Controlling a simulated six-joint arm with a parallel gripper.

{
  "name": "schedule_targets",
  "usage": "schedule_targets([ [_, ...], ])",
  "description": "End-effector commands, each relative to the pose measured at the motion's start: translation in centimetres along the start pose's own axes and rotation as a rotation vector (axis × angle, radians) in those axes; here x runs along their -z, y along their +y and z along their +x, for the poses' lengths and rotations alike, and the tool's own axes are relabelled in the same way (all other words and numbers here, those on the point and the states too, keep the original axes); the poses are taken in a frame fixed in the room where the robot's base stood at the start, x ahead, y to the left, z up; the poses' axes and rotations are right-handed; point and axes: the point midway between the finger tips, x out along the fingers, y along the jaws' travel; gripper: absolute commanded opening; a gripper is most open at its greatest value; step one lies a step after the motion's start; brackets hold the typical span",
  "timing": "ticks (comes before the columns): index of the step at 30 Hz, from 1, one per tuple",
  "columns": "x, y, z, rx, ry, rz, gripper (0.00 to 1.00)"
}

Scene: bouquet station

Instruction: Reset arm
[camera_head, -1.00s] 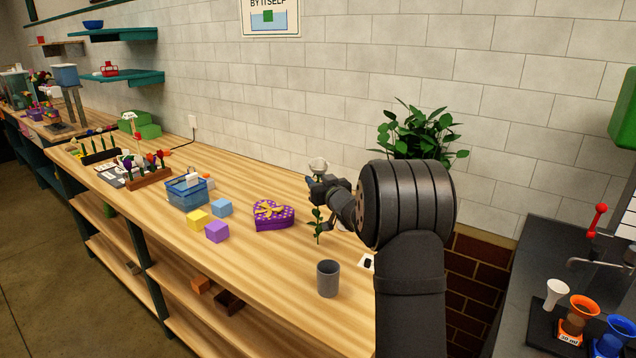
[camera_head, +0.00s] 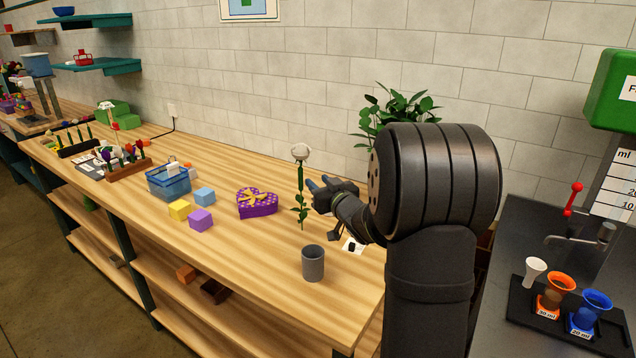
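My gripper (camera_head: 318,186) is above the wooden counter (camera_head: 250,272), pointing left, at the right part of the counter. Its two blue-tipped fingers appear spread apart with nothing between them. A white rose (camera_head: 300,153) with a green leafy stem stands upright just left of the fingertips, with a narrow gap showing between them. What holds the rose up cannot be seen. A grey cup (camera_head: 313,263) stands in front of the gripper, near the counter's front edge. My arm hides part of the counter behind it.
A purple heart-shaped box (camera_head: 257,203), a purple cube (camera_head: 200,220), a yellow cube (camera_head: 180,210), a blue cube (camera_head: 204,196) and a blue basket (camera_head: 168,183) lie to the left. A leafy plant (camera_head: 395,108) is behind my arm. A dark counter with coloured funnels (camera_head: 555,292) is at right.

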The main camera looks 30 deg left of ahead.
Motion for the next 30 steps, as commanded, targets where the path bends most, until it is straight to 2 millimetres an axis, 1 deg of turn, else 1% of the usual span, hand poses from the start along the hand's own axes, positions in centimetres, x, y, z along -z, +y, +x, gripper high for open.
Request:
schedule_targets([
  [10, 0.0, 0.0, 0.1, 0.000, 0.000, 0.000, 0.35],
  [14, -0.1, 0.0, 0.7, 0.001, -0.001, 0.000, 0.35],
  [17, -0.1, -0.1, 2.0, 0.002, -0.001, 0.000, 0.35],
  [30, -0.1, -0.1, 10.3, 0.002, 0.000, 0.000, 0.35],
])
